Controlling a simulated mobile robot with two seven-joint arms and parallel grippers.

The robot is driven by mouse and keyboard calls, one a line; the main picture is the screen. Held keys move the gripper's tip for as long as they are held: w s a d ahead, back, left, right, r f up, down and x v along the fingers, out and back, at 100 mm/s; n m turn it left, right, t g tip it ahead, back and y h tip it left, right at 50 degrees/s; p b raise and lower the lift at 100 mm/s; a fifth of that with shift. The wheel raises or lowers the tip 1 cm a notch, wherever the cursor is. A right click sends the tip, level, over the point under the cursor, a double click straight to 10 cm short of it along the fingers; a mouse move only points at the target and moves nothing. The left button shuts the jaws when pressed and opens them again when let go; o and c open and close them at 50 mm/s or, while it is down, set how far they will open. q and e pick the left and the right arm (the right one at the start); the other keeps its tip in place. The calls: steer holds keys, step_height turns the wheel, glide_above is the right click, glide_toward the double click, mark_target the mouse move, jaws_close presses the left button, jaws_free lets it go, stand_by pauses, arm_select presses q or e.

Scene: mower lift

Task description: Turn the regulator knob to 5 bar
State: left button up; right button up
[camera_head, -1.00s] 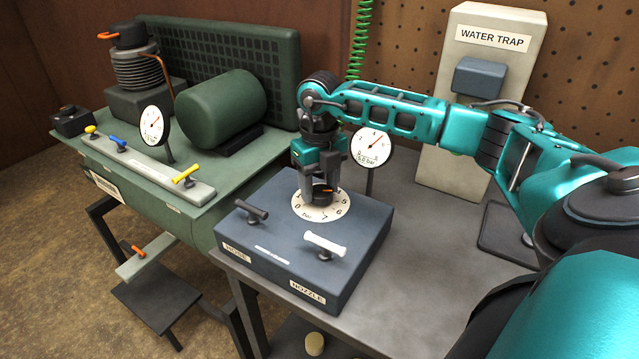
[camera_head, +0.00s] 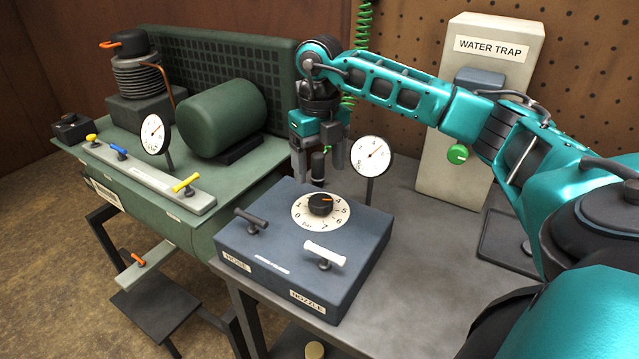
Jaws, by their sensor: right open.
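The regulator knob (camera_head: 321,204) is black with an orange pointer mark. It sits on a white numbered dial (camera_head: 305,219) on top of the blue-grey box (camera_head: 280,227). The mark points right, roughly towards the 4. The round gauge (camera_head: 371,157) stands behind the box; its needle points up and right, and its figures are too small to read surely. My right gripper (camera_head: 317,170) is open, fingers down, above and behind the knob, apart from it. The knob is in full view. My left gripper is not in view.
A dark lever (camera_head: 251,220) and a white lever (camera_head: 324,253) stand on the box front. A green coiled hose (camera_head: 363,25) hangs behind my arm. The water trap (camera_head: 493,50) has a green knob (camera_head: 457,154). The compressor tank (camera_head: 222,115) is left.

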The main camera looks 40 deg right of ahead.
step_height(320, 180, up, 6)
steer(key=shift+f, duration=0.2)
stand_by(0.6)
